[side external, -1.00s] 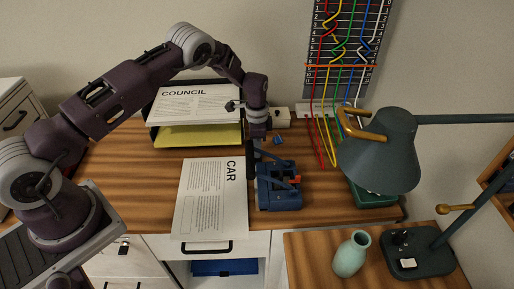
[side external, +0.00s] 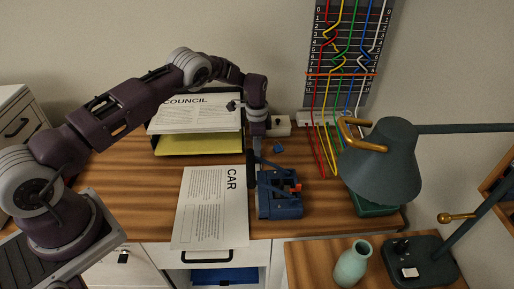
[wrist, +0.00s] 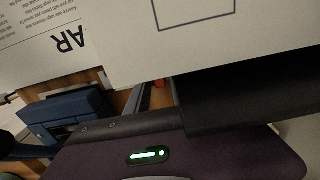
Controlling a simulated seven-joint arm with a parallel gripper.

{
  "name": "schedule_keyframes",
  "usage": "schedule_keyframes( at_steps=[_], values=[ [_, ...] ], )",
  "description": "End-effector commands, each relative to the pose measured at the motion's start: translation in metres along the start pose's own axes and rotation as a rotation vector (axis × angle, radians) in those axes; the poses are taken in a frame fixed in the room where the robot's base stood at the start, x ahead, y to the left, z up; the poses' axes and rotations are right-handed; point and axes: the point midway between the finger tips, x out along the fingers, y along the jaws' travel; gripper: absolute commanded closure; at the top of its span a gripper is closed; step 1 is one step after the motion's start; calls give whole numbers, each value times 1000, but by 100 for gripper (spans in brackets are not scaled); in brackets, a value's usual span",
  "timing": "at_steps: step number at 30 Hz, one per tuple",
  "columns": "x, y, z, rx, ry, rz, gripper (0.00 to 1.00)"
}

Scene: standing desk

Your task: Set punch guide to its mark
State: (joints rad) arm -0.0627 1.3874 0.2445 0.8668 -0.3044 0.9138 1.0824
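The blue hole punch (side external: 280,205) sits on the wooden desk, right of the sheet headed CAR (side external: 211,208). A small orange-red piece (side external: 297,187), which looks like the punch guide, shows at its right side. My gripper (side external: 254,178) points down at the punch's back left, between it and the sheet; whether it touches the punch I cannot tell. The fingertips are not clear, and no mark is legible.
A paper tray (side external: 200,145) with a sheet headed COUNCIL stands behind left. A small blue object (side external: 278,148) lies behind the punch. A desk lamp (side external: 385,160) overhangs the right side. A green vase (side external: 352,262) stands at front right. Coloured cables hang from a wall board (side external: 350,50).

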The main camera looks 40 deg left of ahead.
Motion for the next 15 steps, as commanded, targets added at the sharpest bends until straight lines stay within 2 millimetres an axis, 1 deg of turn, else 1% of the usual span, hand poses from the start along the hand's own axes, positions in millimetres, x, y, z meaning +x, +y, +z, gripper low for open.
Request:
schedule_keyframes(
  at_steps=[10, 11, 15],
  values=[
    [-2, 0, 0, 0, 0, 1, 64],
    [-5, 0, 0, 0, 0, 1, 64],
    [-34, 0, -1, 0, 3, -1, 64]
  ],
)
